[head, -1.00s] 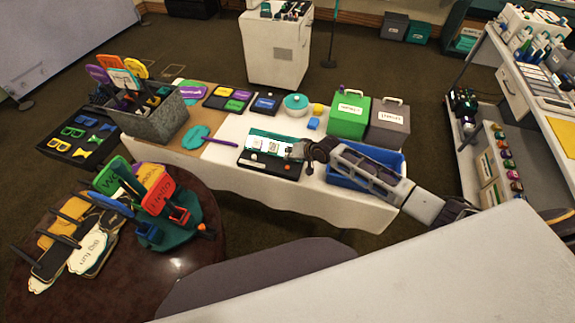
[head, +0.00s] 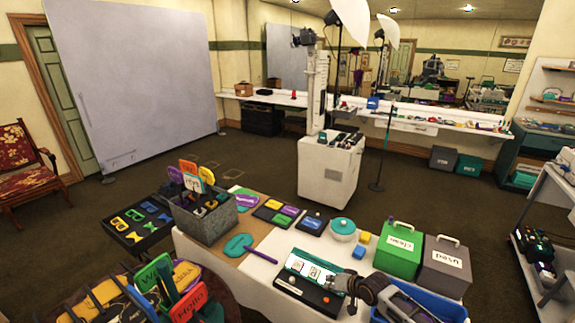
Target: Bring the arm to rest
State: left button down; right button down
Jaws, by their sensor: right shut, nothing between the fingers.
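My right gripper (head: 338,284) reaches in from the lower right and is shut and empty. Its tip is over or beside the right end of a black tray (head: 307,296) with a teal-edged panel and white cards. I cannot tell whether they touch. Part of my right arm is cut off by the bottom edge. My left gripper is out of view.
A blue bin (head: 448,309) lies behind my arm. A green box (head: 400,250) and a grey box (head: 444,266) stand behind it. A grey prop bin (head: 207,222) stands left on the white table (head: 205,261). A white cabinet (head: 330,172) stands behind, with open floor around.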

jog(key=s+a+r+n+g, duration=0.2)
jog(key=s+a+n, duration=0.35)
jog(key=s, duration=0.75)
jog(key=s+d+r+g+h, duration=0.1)
jog(key=s+d+r+h, duration=0.15)
jog(key=s+d, duration=0.45)
jog(key=s+d+r+g+h, duration=0.1)
jog(key=s+d+r+h, duration=0.15)
jog(key=s, duration=0.75)
notch_tip(320, 180, down, 34)
jog(key=s+g+b, duration=0.2)
jog(key=s, duration=0.1)
jog(key=s+d+f+b, duration=0.1)
jog(key=s+d+f, duration=0.1)
jog(key=s+f, duration=0.9)
jog(key=s+d+f+b, duration=0.1)
jog(key=s+f, duration=1)
jog(key=shift+d+g, duration=0.35)
jog(key=shift+g, duration=0.05)
jog(key=shift+s+m, duration=0.1)
jog(key=shift+m, duration=0.15)
